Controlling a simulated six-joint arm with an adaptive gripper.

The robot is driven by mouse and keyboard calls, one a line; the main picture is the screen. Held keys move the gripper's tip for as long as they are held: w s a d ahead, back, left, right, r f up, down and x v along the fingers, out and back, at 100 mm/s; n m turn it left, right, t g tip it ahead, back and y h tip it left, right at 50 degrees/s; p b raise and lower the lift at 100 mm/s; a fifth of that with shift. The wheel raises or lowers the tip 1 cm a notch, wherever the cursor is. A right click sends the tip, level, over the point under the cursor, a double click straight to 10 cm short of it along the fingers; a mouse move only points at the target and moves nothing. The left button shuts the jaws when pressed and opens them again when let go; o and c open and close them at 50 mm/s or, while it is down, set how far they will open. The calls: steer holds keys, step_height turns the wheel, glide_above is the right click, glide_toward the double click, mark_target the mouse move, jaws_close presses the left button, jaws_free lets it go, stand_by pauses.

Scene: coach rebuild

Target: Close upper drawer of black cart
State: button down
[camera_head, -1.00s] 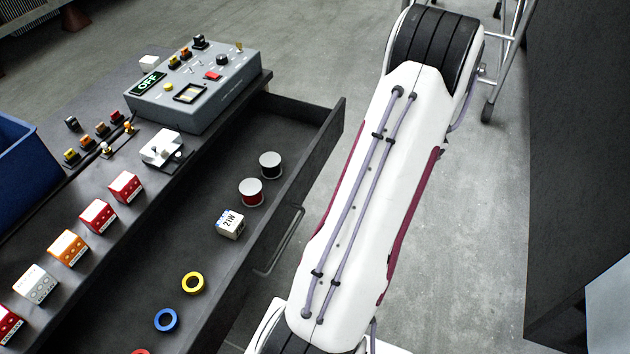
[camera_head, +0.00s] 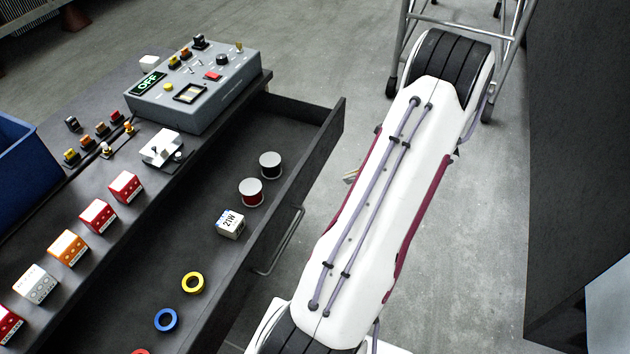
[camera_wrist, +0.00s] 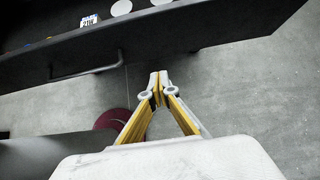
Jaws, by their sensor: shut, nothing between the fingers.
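The upper drawer (camera_head: 318,152) of the black cart (camera_head: 40,200) is pulled out, with spools, tape rings and a small white box inside. Its bar handle (camera_head: 283,240) is on the outer front face. In the wrist view the drawer front (camera_wrist: 200,30) runs across the top, with the handle (camera_wrist: 88,70) at upper left. My gripper (camera_wrist: 160,75) is shut and empty, to the right of the handle and apart from the drawer front, over the floor. In the head view my arm hides most of the gripper.
The cart top holds a grey control box (camera_head: 195,85), a blue bin (camera_head: 20,165) and several small boxes. A metal-framed trolley (camera_head: 460,20) stands behind my arm. A dark panel (camera_head: 580,150) is at right. Bare floor lies between the drawer and that panel.

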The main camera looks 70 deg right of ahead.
glide_toward(306, 184)
step_height(306, 184, down, 4)
steer(key=w, duration=0.2)
steer(key=shift+w+a+f, duration=0.1)
steer(key=shift+w, duration=0.9)
steer(key=shift+w, duration=0.15)
steer(key=w, duration=2.8)
steer(key=shift+w, duration=0.7)
steer(key=shift+w, duration=0.1)
